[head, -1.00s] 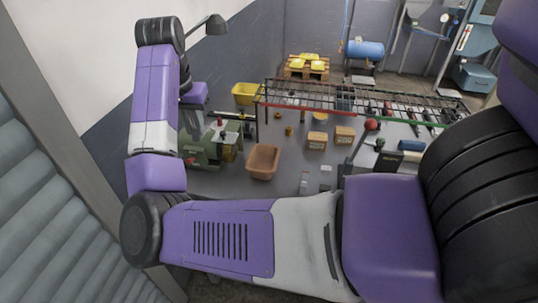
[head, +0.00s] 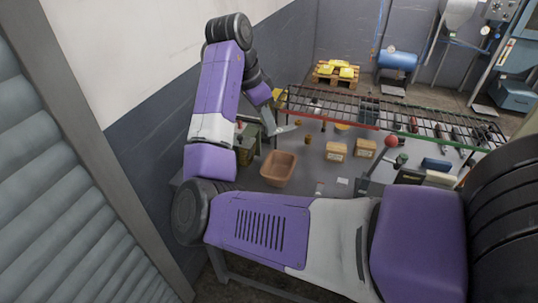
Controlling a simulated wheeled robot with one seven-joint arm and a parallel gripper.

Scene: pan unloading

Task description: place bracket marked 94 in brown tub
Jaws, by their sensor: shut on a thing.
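The brown tub (head: 265,177) stands on the grey worktop, left of centre, with its open top toward me. My gripper (head: 274,128) is small and partly hidden at the end of my folded arm, above and behind the tub. It is shut on a light grey piece (head: 288,129), which appears to be the bracket. The piece sticks out to the right of the gripper, apart from the tub. Its mark is too small to read.
A wire rack (head: 345,108) with a red front edge spans the back of the worktop. Two cardboard boxes (head: 336,152) stand right of the tub. A green machine (head: 247,143) stands to its left, near my gripper. A red ball-topped lever (head: 391,141) rises at right.

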